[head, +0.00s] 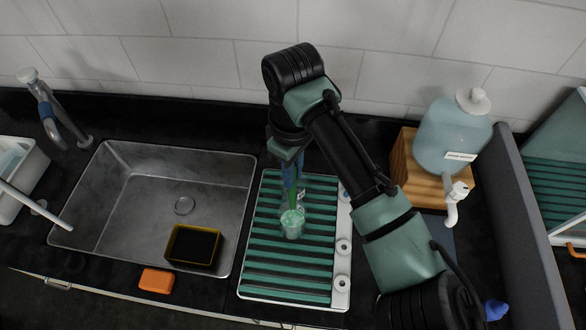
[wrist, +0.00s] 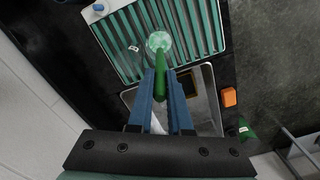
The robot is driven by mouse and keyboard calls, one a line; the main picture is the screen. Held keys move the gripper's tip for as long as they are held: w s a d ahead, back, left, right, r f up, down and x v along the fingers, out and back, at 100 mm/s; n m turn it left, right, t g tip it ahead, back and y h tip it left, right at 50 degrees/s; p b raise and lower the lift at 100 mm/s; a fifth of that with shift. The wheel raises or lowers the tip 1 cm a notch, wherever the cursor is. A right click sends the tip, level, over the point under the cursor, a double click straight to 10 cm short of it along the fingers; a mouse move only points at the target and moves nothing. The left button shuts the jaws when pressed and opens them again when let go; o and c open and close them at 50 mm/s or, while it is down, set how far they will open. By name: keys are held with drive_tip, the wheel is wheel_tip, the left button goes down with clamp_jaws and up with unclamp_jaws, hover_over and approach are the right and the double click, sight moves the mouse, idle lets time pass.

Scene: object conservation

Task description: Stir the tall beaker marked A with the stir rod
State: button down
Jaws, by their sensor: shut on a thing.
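My gripper (head: 290,178) is shut on the green stir rod (head: 292,200) above the green ribbed drainboard (head: 262,262). The rod points down, and its lower end meets a clear beaker (head: 293,230) with pale green contents. In the wrist view the rod (wrist: 161,60) runs from between my blue fingers (wrist: 162,82) to the pale green round top of this beaker (wrist: 158,40). How deep the rod reaches is unclear. Another clear vessel seems to stand behind, partly hidden by my gripper. A small label (wrist: 133,48) shows beside the beaker; I cannot read its letter.
A steel sink (head: 120,210) with a dark yellow-rimmed tray (head: 193,246) lies left of the drainboard. An orange block (head: 156,281) sits at the front. A large jug (head: 452,135) with a tap stands on a wooden block at right. The drainboard's front is clear.

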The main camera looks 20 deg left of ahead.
sight(293, 208)
drive_tip(key=shift+f+b, duration=3.3)
drive_tip(key=shift+f, duration=2.5)
